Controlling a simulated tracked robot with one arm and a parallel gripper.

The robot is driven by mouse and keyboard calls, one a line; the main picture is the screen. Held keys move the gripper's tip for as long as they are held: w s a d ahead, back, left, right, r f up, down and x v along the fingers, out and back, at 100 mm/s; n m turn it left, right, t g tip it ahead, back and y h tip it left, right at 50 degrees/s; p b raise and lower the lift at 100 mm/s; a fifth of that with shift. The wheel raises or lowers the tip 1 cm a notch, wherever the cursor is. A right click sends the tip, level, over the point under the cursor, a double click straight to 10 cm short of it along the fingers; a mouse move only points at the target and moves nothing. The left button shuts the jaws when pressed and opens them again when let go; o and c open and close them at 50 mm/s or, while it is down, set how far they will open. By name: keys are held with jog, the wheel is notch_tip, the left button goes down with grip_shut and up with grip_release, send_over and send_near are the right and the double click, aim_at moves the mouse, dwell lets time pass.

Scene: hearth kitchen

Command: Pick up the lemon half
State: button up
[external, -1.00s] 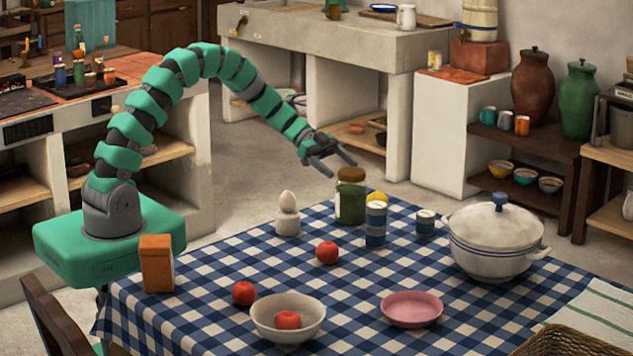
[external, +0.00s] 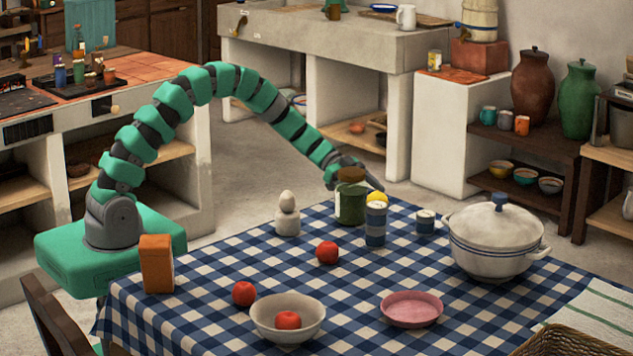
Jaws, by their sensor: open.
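My gripper (external: 372,184) is open and empty, just above and behind the jar, close to the lemon half. The jar's lid hides part of the gripper, and I cannot tell whether a finger touches the lemon.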

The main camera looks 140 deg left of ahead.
aim_at(377, 199)
jog(key=shift+x, duration=1.3)
jog(key=c, duration=1.1)
jog(key=shift+r, duration=0.15)
